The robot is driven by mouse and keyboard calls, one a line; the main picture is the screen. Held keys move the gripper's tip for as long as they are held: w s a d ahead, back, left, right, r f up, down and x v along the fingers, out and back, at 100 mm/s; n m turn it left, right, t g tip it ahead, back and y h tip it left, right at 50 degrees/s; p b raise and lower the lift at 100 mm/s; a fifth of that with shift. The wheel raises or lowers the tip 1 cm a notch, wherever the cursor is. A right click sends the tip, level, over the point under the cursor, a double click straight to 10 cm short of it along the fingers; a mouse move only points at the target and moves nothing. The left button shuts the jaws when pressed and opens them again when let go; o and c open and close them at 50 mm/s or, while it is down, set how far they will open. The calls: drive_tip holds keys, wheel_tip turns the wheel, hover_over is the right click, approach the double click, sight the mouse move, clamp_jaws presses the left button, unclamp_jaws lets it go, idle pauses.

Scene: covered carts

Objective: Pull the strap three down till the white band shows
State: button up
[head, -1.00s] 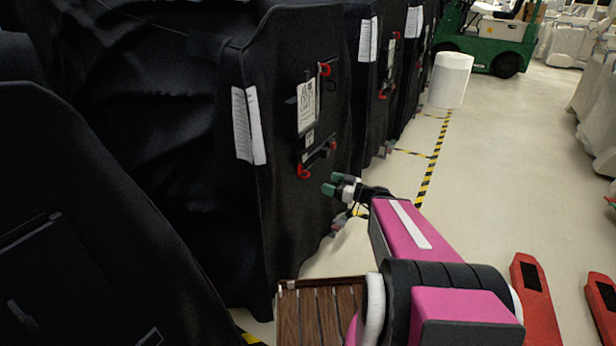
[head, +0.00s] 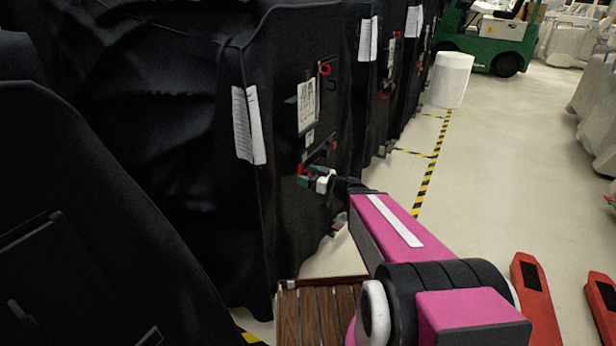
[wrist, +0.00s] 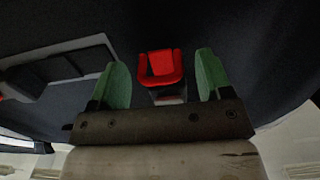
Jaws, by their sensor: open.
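My gripper (head: 312,176) is open at the lower part of the nearest fully seen black covered cart (head: 285,215). Its green fingertips are beside a red pull loop (head: 300,169) low on the cart's face. In the wrist view the red loop (wrist: 160,68) lies between the two green fingers (wrist: 162,80), with a gap on each side. A short grey piece shows just below the loop, partly hidden by my gripper. No strap number is readable, and I cannot make out a white band on the strap.
Another red loop (head: 324,69) sits higher on the same cart, above a white label (head: 307,105). More black covered carts stand behind. A white cylinder (head: 451,80) and green vehicle (head: 487,40) are farther back. Red forks (head: 537,300) lie at right; the aisle floor is clear.

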drive_tip(key=c, duration=1.3)
drive_tip(key=shift+o, duration=0.2)
wheel_tip(320, 180, down, 11)
drive_tip(key=shift+r, duration=0.1)
drive_tip(key=o, duration=1.3)
drive_tip(key=shift+c, duration=0.2)
drive_tip(key=v, duration=1.1)
